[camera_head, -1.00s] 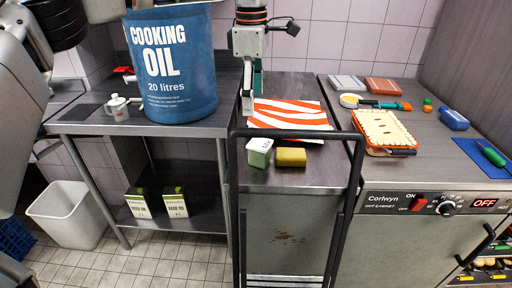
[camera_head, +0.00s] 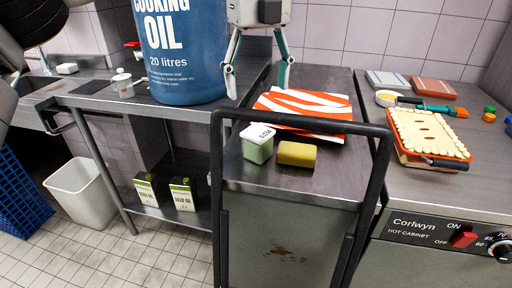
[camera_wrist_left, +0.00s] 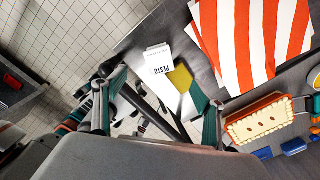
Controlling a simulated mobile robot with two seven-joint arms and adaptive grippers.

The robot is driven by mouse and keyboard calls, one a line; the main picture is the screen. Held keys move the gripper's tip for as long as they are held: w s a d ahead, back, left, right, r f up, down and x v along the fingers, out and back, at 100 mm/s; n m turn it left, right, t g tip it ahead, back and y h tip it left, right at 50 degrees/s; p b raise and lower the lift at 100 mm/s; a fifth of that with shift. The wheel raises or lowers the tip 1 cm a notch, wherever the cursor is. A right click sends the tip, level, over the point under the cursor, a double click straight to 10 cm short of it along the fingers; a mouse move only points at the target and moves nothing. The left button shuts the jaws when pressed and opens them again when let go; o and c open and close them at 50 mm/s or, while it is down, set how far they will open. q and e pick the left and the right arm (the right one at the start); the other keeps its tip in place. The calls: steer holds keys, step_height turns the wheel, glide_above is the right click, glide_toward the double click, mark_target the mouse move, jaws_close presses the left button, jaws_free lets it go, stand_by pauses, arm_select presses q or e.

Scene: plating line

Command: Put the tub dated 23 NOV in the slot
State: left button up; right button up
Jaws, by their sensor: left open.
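A pale green tub with a white lid (camera_head: 257,143) stands upright on the steel trolley top (camera_head: 300,185), close to its front left corner. Its lid print is too small to read in the head view. In the left wrist view the tub (camera_wrist_left: 158,62) shows the word PESTO; I cannot read a date. My left gripper (camera_head: 258,80) is open and empty, above and behind the tub in the head view, apart from it. Its spread fingers also show in the left wrist view (camera_wrist_left: 158,100). My right gripper is not in view. I cannot make out a slot.
A yellow sponge-like block (camera_head: 296,153) sits right beside the tub. A striped cloth (camera_head: 310,108) lies behind them. A black rail (camera_head: 300,120) surrounds the trolley's front. A big blue oil drum (camera_head: 180,60) stands left. A pie (camera_head: 430,132) sits on the hot cabinet at right.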

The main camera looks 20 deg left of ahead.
arm_select(q)
steer(key=n+b, duration=0.1)
steer(key=b, duration=0.1)
glide_above(258, 131)
step_height(258, 131, down, 6)
steer(key=shift+r, duration=0.1)
steer(key=shift+f, duration=0.3)
step_height(258, 131, down, 4)
steer(key=shift+r+b, duration=0.1)
steer(key=shift+b, duration=0.3)
steer(key=shift+f, duration=0.95)
steer(key=c, duration=1.4)
steer(key=shift+s, duration=0.1)
steer(key=shift+c, duration=1.2)
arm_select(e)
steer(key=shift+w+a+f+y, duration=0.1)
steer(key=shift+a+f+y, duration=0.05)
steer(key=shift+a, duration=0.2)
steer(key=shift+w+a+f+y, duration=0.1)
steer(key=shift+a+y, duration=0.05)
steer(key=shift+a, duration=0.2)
